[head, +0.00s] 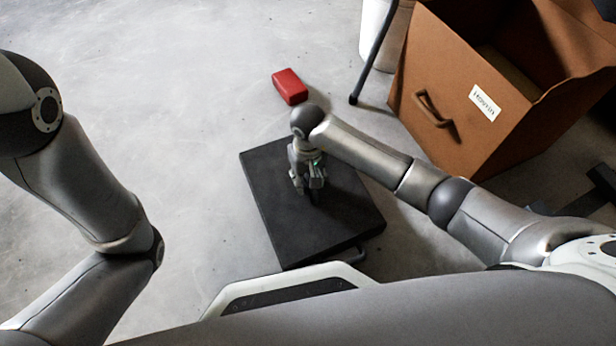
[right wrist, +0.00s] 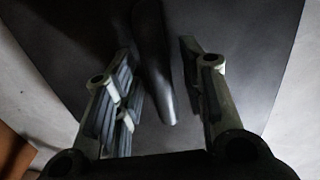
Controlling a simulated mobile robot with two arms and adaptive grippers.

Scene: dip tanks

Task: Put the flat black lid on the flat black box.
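A flat black square slab (head: 270,205) lies on the floor in the middle of the head view, in front of my base. I see one dark slab and cannot tell whether it is the lid, the box or both stacked. My right gripper (head: 309,192) points down over its middle. In the right wrist view, a dark raised bar (right wrist: 158,75), like a handle, stands between the fingers of the right gripper (right wrist: 165,85). The fingers are apart, with gaps on both sides of the bar. My left arm shows at the left, but its gripper is out of view.
A small red box (head: 290,86) lies on the floor behind the slab. A large open brown box (head: 455,100) with a handle and a white label stands at the right. A thin dark leg (head: 368,65) stands beside it. The floor to the left is clear.

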